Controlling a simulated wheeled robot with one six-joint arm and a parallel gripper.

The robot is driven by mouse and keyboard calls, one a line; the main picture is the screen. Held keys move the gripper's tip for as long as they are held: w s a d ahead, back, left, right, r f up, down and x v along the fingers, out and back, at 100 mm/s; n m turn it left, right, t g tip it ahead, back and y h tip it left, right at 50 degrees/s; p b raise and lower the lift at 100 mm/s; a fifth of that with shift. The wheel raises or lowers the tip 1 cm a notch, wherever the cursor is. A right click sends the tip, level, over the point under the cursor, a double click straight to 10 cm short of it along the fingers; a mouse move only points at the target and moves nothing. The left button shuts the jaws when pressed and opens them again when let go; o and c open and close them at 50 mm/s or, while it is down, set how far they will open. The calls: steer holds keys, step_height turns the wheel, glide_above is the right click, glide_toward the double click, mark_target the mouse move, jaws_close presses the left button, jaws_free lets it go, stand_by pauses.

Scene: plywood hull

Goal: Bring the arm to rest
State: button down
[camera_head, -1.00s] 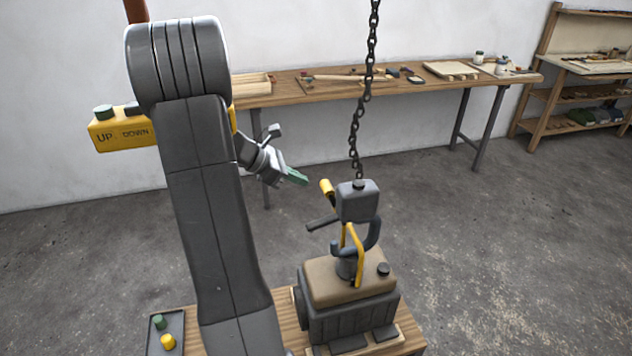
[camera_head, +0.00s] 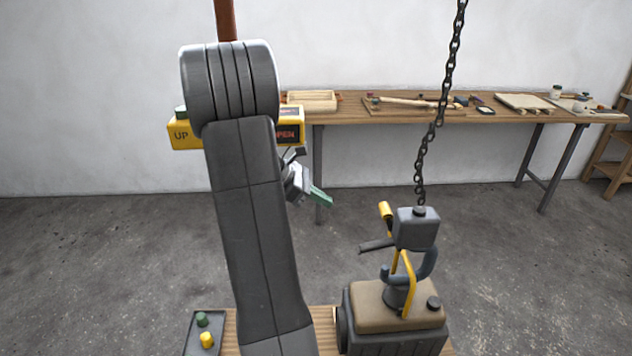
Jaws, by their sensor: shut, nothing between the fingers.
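My arm (camera_head: 250,215) rises through the left middle of the head view and bends over at the top. My gripper (camera_head: 322,198) shows to the right of the arm, with green fingertips pointing down and right. It is shut and empty, in free air. It is left of and above the grey hook block (camera_head: 416,229) and touches nothing that I can see. The wrist is partly hidden behind my arm.
A chain (camera_head: 440,110) holds the hook block over a dark machine with a tan top (camera_head: 385,308). A yellow control box (camera_head: 183,134) hangs behind my arm. A workbench (camera_head: 350,117) stands along the wall. A tray (camera_head: 190,340) holds green and yellow knobs.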

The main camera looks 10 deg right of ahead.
steer(key=p, duration=0.2)
glide_toward(383, 206)
steer(key=x, duration=0.4)
steer(key=shift+w+d+f, duration=0.15)
steer(key=shift+d+f, duration=0.05)
steer(key=shift+f, duration=0.2)
steer(key=shift+d+f, duration=0.25)
steer(key=shift+d, duration=0.4)
steer(key=shift+a, duration=0.1)
